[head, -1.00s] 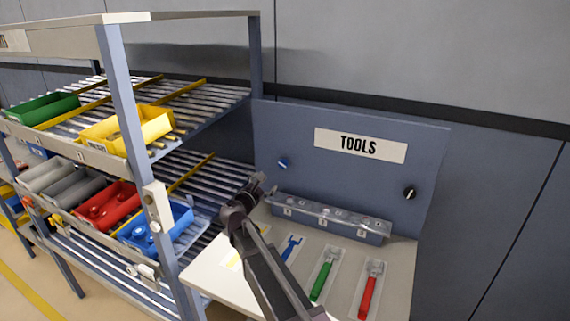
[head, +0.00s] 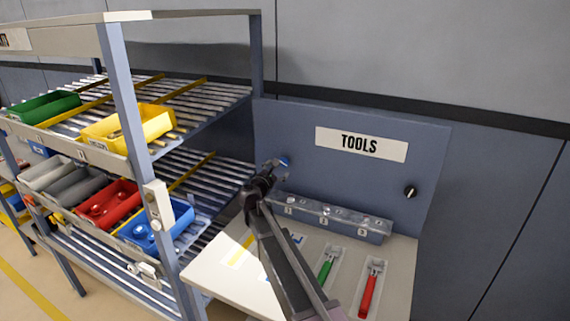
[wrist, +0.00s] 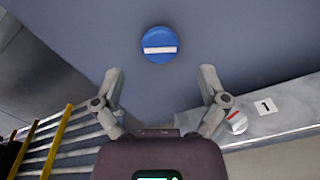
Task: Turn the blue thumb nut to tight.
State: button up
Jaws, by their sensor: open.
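The blue thumb nut (wrist: 159,45) is a round blue knob with a white bar across its face, on the blue-grey tools panel. In the wrist view the bar lies nearly level. In the head view the nut (head: 285,161) shows just beyond my gripper (head: 273,167). In the wrist view my gripper (wrist: 160,82) is open and empty, its fingers spread wide. The nut lies ahead of the fingertips, centred between them. A gap seems to remain between fingertips and nut, but its depth is hard to judge.
A black knob (head: 410,192) is on the panel's right. Green (head: 326,272) and red (head: 371,290) tools lie on the bench. A roller rack (head: 130,100) with coloured bins stands at left.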

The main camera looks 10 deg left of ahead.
aim_at(283, 163)
jog(key=shift+x, duration=2.65)
jog(key=c, duration=1.1)
